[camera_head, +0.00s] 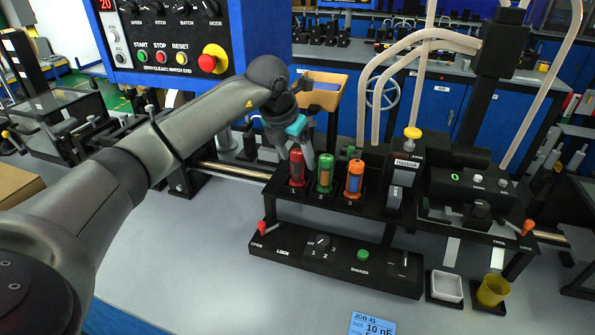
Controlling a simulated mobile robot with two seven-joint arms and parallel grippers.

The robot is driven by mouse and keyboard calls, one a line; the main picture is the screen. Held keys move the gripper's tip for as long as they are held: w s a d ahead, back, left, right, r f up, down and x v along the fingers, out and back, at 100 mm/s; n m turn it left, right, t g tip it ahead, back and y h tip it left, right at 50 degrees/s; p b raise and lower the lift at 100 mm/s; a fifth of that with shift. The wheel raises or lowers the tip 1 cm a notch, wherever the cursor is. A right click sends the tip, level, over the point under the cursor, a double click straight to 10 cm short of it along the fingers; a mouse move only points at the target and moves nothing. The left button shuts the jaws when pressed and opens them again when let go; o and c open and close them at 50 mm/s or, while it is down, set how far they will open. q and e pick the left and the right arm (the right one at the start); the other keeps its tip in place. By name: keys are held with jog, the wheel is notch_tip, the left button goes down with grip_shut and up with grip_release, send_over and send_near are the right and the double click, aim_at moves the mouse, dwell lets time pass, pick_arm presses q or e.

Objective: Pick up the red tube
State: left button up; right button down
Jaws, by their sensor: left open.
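The red tube (297,170) stands upright in the leftmost slot of a black rack (270,200). A green tube (325,174) and an orange tube with a blue middle (354,180) stand to its right in the same rack. My left gripper (298,150) is open, pointing down just above and behind the top of the red tube. One finger shows near the tube's upper right; the other is partly hidden. I cannot tell whether a finger touches the tube. My right gripper is not in view.
A black panel with a red lever (261,227) and a green button (363,255) lies in front of the rack. A white cup (447,287) and a yellow cup (492,291) stand at right. A blue control box (185,45) rises behind my arm. The grey table front is mostly clear.

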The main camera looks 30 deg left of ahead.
pick_arm(q)
jog(key=shift+w+f, duration=0.2)
jog(key=shift+f, duration=0.3)
jog(key=shift+r, duration=0.1)
grip_shut()
